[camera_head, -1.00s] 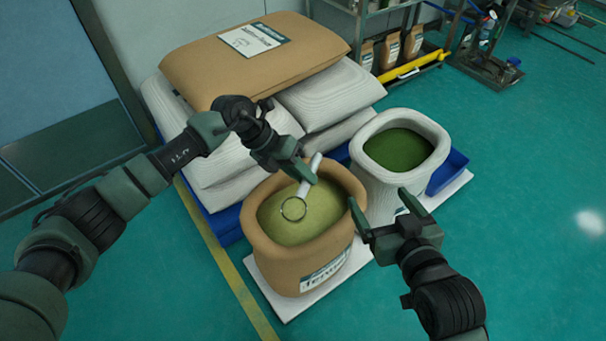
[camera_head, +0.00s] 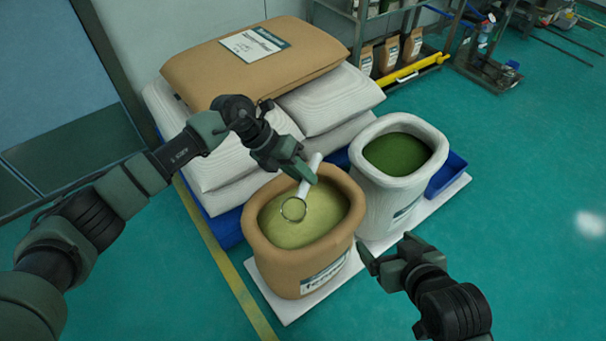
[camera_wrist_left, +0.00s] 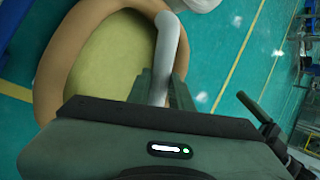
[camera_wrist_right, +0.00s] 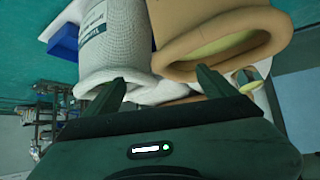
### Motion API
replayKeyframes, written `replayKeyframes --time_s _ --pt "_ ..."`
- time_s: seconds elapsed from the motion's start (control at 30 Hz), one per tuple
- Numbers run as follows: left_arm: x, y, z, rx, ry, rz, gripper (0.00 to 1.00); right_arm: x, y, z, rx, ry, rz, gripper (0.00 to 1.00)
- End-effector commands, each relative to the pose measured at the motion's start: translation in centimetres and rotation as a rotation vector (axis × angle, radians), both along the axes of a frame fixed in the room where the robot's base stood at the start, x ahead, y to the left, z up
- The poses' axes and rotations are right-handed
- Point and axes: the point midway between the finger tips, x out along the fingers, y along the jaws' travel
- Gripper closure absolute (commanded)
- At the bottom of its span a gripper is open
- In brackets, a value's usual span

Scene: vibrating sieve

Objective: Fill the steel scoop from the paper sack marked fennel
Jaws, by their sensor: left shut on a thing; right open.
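The open brown paper sack (camera_head: 300,277) with a label reading fennel stands in front, holding pale yellow-green contents (camera_head: 318,222). The steel scoop (camera_head: 293,209) has its round head over the contents inside the sack's mouth; whether it touches them or holds any is unclear. My left gripper (camera_head: 309,178) is shut on the scoop's pale handle (camera_head: 310,170), which also shows in the left wrist view (camera_wrist_left: 166,50). My right gripper (camera_head: 377,266) is open and empty, to the right of the fennel sack. In the right wrist view (camera_wrist_right: 165,85) its fingers are apart, with the sack beyond.
A white sack (camera_head: 372,204) with dark green contents stands to the right of the fennel sack. Both stand on a white board (camera_head: 287,312). Stacked white sacks and a closed brown sack (camera_head: 255,65) lie behind. A shelf rack (camera_head: 375,25) stands farther back. The floor at right is clear.

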Motion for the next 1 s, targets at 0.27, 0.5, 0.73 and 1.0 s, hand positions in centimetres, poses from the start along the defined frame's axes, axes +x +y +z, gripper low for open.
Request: replayKeyframes --time_s 0.27,0.5,0.73,1.0 --pt "0.0 0.0 0.7 0.0 -0.001 0.001 1.0 -1.7 -0.6 -1.2 -0.022 0.098 -0.008 0.14" --pt "0.0 0.0 1.1 0.0 -0.001 0.0 1.0 -3.3 -1.2 -2.1 -0.039 0.182 -0.014 0.14" --pt "0.0 0.0 1.5 0.0 -0.001 0.0 1.0 -4.9 -1.7 -2.9 -0.057 0.263 -0.02 0.14" --pt "0.0 0.0 2.1 0.0 -0.001 0.0 1.0 -7.0 -2.4 -3.6 -0.077 0.357 -0.028 0.14"
